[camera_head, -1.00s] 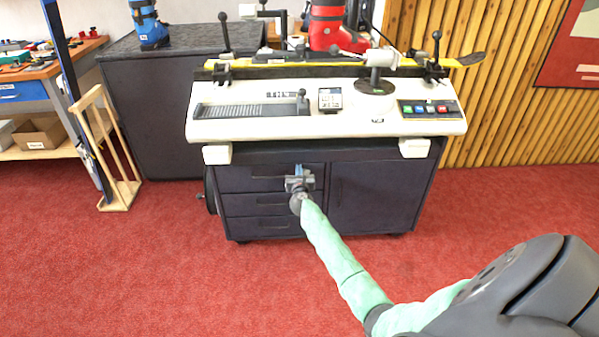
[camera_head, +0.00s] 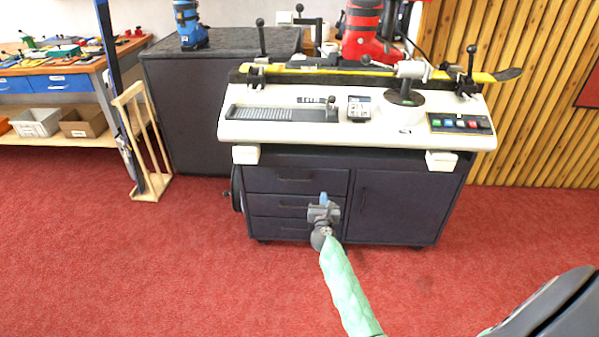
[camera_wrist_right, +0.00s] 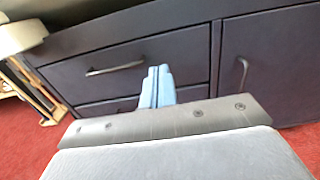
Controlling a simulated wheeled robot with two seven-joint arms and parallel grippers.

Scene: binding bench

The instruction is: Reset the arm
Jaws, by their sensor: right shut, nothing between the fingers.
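My right arm, in a green sleeve, reaches up from the bottom of the head view. Its gripper (camera_head: 323,198) is in front of the dark drawer cabinet (camera_head: 400,207) under the binding bench. In the right wrist view the two blue fingers (camera_wrist_right: 157,86) are together with nothing between them. They point toward the drawers, apart from the handles as far as I can tell. My left gripper is not in view.
The white bench top (camera_head: 290,125) holds a yellow ski (camera_head: 345,70) and a red boot (camera_head: 362,35). A wooden rack (camera_head: 150,190) stands to the left, near a workbench (camera_head: 60,70). The red carpet (camera_head: 150,270) is clear in front.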

